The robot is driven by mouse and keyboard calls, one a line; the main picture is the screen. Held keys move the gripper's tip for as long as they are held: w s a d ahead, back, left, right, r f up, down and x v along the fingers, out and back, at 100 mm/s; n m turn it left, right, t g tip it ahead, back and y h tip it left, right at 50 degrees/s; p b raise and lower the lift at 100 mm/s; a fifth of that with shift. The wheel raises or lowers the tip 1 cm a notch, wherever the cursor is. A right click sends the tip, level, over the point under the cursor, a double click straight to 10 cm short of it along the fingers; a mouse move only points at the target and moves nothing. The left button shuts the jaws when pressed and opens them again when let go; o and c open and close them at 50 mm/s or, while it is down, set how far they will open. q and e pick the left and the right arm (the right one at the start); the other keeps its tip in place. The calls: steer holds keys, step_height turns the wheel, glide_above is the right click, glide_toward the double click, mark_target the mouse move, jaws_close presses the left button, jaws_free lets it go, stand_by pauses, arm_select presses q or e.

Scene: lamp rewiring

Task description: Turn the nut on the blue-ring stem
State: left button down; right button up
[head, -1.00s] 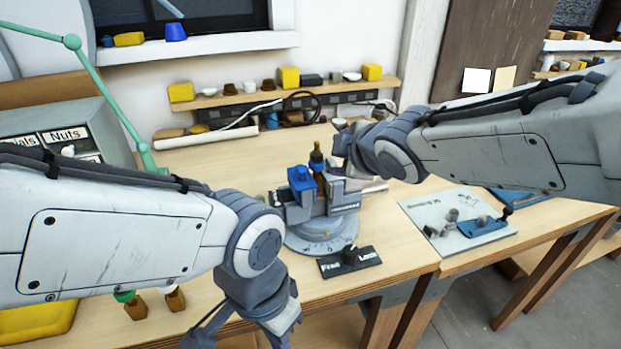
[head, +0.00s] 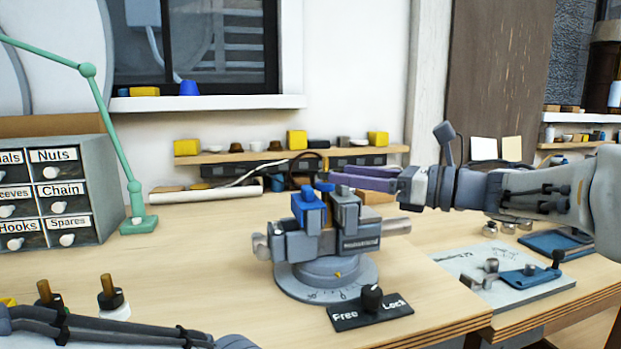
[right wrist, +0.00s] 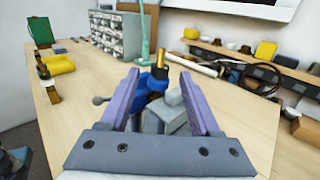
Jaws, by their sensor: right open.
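A grey vise with a blue jaw block (head: 309,208) stands on a round dial base (head: 325,282) on the bench. In the right wrist view, an upright stem with a brass-coloured top (right wrist: 160,60) rises from the vise, a dark blue band below its top. In the head view only a small bit of it shows; the rest is hidden. I cannot make out the nut. My right gripper (head: 334,174) comes in level from the right, just above the vise. Its purple fingers are open, on either side of the stem in the wrist view (right wrist: 160,78). My left gripper is out of view.
A Free/Lock knob plate (head: 371,306) sits in front of the vise. A board with small metal parts (head: 500,268) lies at right. Two stems (head: 110,295) stand at front left. Drawers (head: 60,190) and a green lamp (head: 138,222) are at back left.

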mark_target(322, 171)
steer(key=x, duration=0.8)
steer(key=shift+w+a+p, duration=0.1)
steer(key=shift+p, duration=0.25)
jaws_close()
